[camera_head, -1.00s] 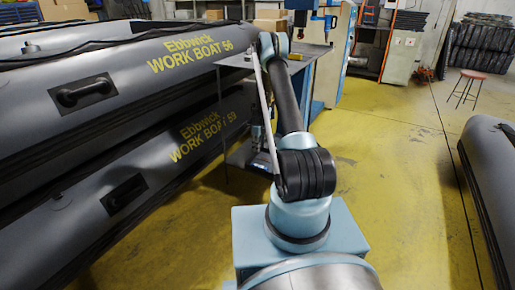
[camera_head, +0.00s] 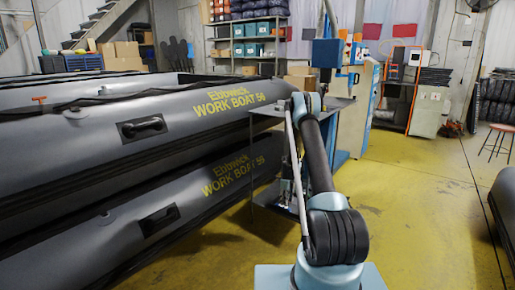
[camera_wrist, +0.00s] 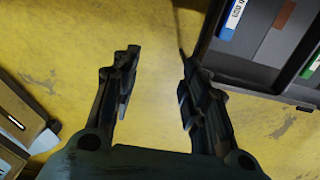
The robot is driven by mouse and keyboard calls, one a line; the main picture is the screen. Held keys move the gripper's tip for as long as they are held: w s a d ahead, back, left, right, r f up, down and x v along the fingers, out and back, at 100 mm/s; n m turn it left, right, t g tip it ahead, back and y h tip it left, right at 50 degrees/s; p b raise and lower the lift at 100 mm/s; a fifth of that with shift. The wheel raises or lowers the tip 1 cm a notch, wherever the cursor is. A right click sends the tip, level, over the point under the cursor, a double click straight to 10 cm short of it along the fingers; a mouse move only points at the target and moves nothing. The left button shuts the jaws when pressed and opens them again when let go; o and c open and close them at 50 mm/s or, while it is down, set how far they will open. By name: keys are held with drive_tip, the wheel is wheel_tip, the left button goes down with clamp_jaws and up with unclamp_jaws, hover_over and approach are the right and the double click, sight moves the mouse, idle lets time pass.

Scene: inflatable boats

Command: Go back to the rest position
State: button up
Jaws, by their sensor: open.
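My gripper (camera_wrist: 158,85) shows in the wrist view with its two dark fingers spread apart and nothing between them. It points down at the yellow floor (camera_wrist: 150,30). In the head view my arm reaches forward from the bottom right of centre, and its far end is by the grey metal table (camera_head: 268,119). The gripper itself cannot be made out there.
Stacked grey inflatable boats (camera_head: 75,125) fill the left. Another grey boat (camera_head: 505,205) lies at the right edge. Yellow floor between is clear.

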drive_tip(key=s+r+n, duration=0.3)
drive_tip(key=s+r, duration=0.1)
drive_tip(key=r, duration=0.8)
drive_tip(key=s+r+n, duration=0.3)
drive_tip(key=s+r, duration=0.1)
drive_tip(key=r, duration=0.7)
drive_tip(key=s+r+n+t, duration=0.1)
drive_tip(key=s+r+n, duration=0.5)
drive_tip(key=s+r, duration=0.75)
drive_tip(key=s+d+r+n, duration=0.1)
drive_tip(key=s+r+n, duration=0.15)
drive_tip(key=s, duration=0.75)
drive_tip(key=s+r+n, duration=0.2)
drive_tip(key=s+n, duration=0.2)
drive_tip(key=s, duration=0.7)
drive_tip(key=s+f+n, duration=0.3)
drive_tip(key=s, duration=0.5)
drive_tip(key=s+f+n+t, duration=0.1)
drive_tip(key=s+f+n, duration=0.3)
drive_tip(key=s, duration=0.4)
drive_tip(key=shift+d, duration=0.3)
